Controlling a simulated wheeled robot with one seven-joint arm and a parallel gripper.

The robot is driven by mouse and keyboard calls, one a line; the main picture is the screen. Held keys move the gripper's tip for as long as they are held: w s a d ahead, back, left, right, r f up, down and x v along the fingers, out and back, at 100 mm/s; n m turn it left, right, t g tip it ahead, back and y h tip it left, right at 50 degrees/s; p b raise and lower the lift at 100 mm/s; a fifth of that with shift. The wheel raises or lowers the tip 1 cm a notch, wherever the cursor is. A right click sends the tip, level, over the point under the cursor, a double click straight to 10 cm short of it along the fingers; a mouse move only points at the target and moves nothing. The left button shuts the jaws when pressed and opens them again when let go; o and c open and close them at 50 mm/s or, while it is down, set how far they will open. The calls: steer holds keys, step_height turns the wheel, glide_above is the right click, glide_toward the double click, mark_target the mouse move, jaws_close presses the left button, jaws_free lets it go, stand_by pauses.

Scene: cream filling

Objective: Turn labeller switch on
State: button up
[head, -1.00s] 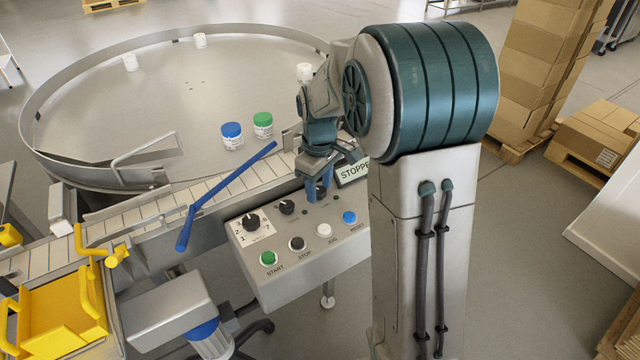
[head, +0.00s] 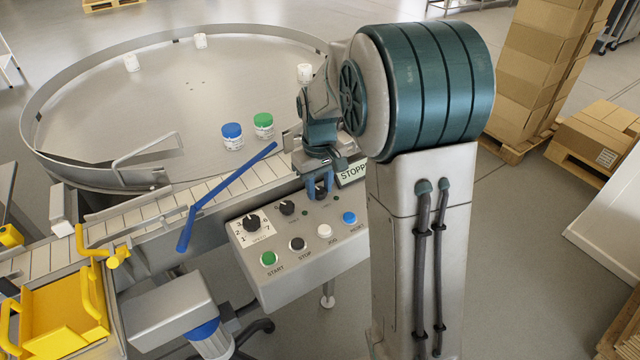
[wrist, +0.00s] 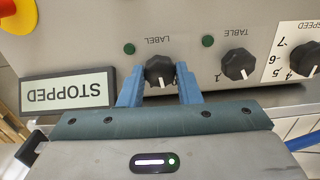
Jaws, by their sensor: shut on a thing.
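The labeller switch (wrist: 160,70) is a black knob with a white pointer mark, beside the word LABEL on the grey control panel (wrist: 220,15). The wrist view shows the panel upside down, and the pointer mark is toward the bottom of the picture. My gripper (wrist: 160,78) is shut on this knob, with one blue finger on each side. In the head view my gripper (head: 320,188) is at the panel's upper edge and hides most of the knob. A dark green lamp (wrist: 129,48) is near the knob. The display sign (wrist: 68,88) reads STOPPED.
The TABLE knob (wrist: 238,65) and SPEED dial (head: 251,223) are beside the labeller switch. START (head: 268,258), STOP (head: 297,243), JOG (head: 324,231) and RESET (head: 349,218) buttons line the front. A red button (wrist: 18,12) shows at the wrist view's corner.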

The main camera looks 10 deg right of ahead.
mark_target(319, 190)
steer(key=m, duration=0.3)
steer(key=shift+m, duration=0.4)
steer(key=shift+m+p, duration=0.35)
steer(key=shift+m, duration=1.35)
steer(key=o, duration=1)
steer(key=shift+c, duration=0.2)
step_height(319, 190, up, 14)
steer(key=shift+p, duration=0.3)
